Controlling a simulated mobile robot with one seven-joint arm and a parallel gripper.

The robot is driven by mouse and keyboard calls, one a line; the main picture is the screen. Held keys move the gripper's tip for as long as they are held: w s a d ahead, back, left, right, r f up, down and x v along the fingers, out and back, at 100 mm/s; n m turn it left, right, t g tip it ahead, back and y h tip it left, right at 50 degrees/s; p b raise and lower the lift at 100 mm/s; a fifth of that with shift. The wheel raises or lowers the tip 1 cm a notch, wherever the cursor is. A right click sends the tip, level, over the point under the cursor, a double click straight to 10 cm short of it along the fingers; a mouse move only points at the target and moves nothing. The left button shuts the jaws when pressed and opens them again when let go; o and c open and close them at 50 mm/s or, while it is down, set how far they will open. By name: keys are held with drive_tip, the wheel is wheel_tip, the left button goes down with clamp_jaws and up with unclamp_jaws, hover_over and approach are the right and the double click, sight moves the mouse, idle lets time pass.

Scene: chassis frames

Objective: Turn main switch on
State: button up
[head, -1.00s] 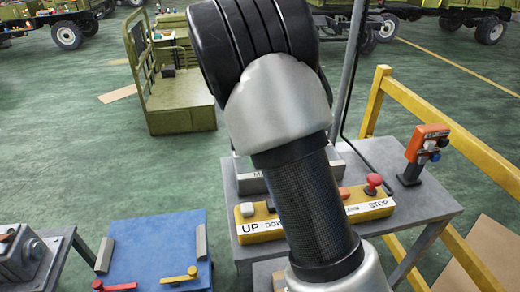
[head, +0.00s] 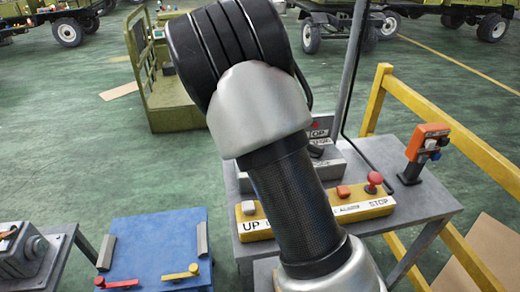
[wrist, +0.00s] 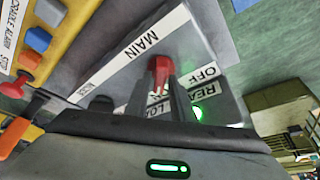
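The main switch is a red handle (wrist: 160,68) on a grey box. A white label reading MAIN (wrist: 140,45) and a label reading OFF (wrist: 203,74) are beside it. My gripper (wrist: 161,84) has its two dark fingers on either side of the red handle in the wrist view. I cannot tell whether they press on it. A green lamp (wrist: 198,112) glows next to the right finger. In the head view my arm hides the gripper and the handle; part of the grey box (head: 340,168) shows behind it.
A yellow button box (head: 362,207) with a red STOP button stands in front of the grey box on a grey table (head: 430,212). An orange device (head: 427,148) is at the table's right, near a yellow rail (head: 475,148). A blue panel (head: 160,245) lies to the left.

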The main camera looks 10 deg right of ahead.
drive_tip(key=shift+o, duration=0.9)
drive_tip(key=shift+r, duration=0.2)
drive_tip(key=v, duration=1.7)
drive_tip(key=shift+s+a, duration=0.1)
drive_tip(key=shift+s, duration=0.05)
drive_tip(key=s+d+r+n+t+y+p, duration=0.1)
drive_tip(key=s+d+r+n+p, duration=0.1)
drive_tip(key=s, duration=1.2)
drive_tip(key=s+d+r+n+t+y+p, duration=0.1)
drive_tip(key=s+n, duration=0.6)
drive_tip(key=s, duration=0.7)
wheel_tip(320, 180, up, 3)
drive_tip(key=shift+d+r+t+y+p, duration=0.15)
drive_tip(key=shift+d+t+y+p, duration=0.15)
drive_tip(key=shift+d+y+p, duration=0.6)
